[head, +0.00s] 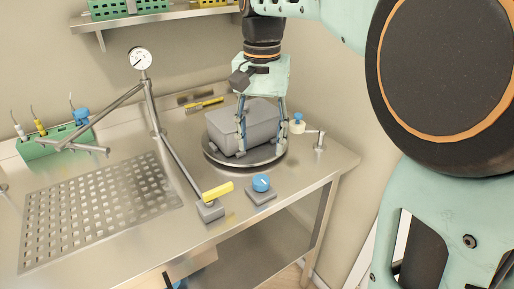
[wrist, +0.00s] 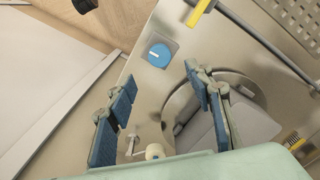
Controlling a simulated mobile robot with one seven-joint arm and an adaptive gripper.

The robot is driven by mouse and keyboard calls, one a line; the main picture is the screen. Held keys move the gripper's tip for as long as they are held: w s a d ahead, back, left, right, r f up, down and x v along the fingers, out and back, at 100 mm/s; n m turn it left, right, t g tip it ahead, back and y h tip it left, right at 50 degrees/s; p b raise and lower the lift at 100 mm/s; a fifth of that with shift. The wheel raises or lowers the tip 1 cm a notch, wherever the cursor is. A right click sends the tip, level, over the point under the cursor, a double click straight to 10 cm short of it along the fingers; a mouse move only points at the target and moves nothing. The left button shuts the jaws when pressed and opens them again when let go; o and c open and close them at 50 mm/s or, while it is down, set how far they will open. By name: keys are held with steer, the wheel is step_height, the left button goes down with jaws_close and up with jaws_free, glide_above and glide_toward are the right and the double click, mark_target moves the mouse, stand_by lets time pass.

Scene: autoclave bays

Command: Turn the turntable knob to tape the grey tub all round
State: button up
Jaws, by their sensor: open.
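The grey tub (head: 243,128) sits on the round turntable (head: 218,160) in the head view. In the wrist view the tub (wrist: 250,125) is partly hidden by my right-hand finger. The blue turntable knob (head: 261,183) stands on a small grey base at the bench's front, apart from my gripper; it also shows in the wrist view (wrist: 159,55), with a pale bar across its top. A tape roll (head: 297,120) sits beside the tub on a short post arm. My gripper (head: 262,148) is open and empty, pointing down, its fingers overlapping the tub in the head view.
A yellow-handled lever (head: 217,192) stands left of the knob, with a long rod rising to a gauge post (head: 148,95). A perforated plate (head: 95,210) covers the left of the bench. A green rack (head: 55,140) stands behind it. A shelf (head: 150,18) hangs above.

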mark_target(261, 179)
step_height(261, 179, down, 10)
steer(key=shift+d+f+b, duration=0.1)
steer(key=shift+f+b, duration=0.15)
steer(key=shift+b, duration=0.85)
steer(key=c, duration=1.2)
steer(key=shift+o, duration=0.2)
